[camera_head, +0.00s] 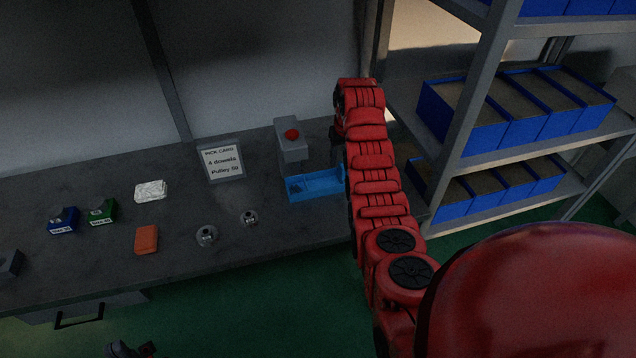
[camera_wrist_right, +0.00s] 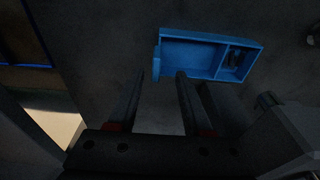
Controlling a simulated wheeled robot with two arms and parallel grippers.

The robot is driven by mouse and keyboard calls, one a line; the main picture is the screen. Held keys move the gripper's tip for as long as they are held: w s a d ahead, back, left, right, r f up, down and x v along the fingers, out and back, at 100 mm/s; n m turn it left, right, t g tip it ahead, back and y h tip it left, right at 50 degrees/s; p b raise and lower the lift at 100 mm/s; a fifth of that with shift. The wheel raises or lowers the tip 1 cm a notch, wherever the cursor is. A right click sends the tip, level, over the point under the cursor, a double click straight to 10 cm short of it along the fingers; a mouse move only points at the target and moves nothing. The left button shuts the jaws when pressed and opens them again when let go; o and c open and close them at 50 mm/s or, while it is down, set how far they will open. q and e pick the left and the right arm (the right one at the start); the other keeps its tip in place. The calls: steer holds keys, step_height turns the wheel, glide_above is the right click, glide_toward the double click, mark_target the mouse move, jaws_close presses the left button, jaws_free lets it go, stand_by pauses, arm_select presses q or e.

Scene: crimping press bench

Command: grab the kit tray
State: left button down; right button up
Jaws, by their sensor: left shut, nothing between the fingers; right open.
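The blue kit tray (camera_head: 325,184) lies on the grey bench, at the foot of a grey press with a red button; my right arm hides its right end. In the right wrist view the tray (camera_wrist_right: 190,53) lies just beyond the fingertips, with a larger empty compartment and a smaller one holding small dark pieces. My right gripper (camera_wrist_right: 160,76) is open and empty, near the tray's empty end, with no visible contact. In the head view my right gripper is mostly hidden by its arm. My left gripper (camera_head: 132,350) is shut and empty at the bottom edge, in front of the bench.
The press (camera_head: 291,147) stands close behind the tray. A pick card (camera_head: 222,162), two metal round parts (camera_head: 206,236), an orange block (camera_head: 146,240), a silvery packet (camera_head: 150,191) and blue and green holders (camera_head: 103,212) lie to the left. A shelf with blue bins (camera_head: 465,115) stands right.

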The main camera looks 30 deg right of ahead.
mark_target(343, 165)
steer(key=f+p, duration=0.1)
steer(key=f, duration=0.1)
steer(key=f+p, duration=0.1)
steer(key=shift+w+d+f, duration=0.2)
steer(key=shift+d+f, duration=0.15)
steer(key=shift+d, duration=0.05)
steer(key=shift+w+f+p, duration=0.1)
steer(key=shift+f+p, duration=0.2)
steer(key=shift+f, duration=0.2)
jaws_close()
stand_by(0.8)
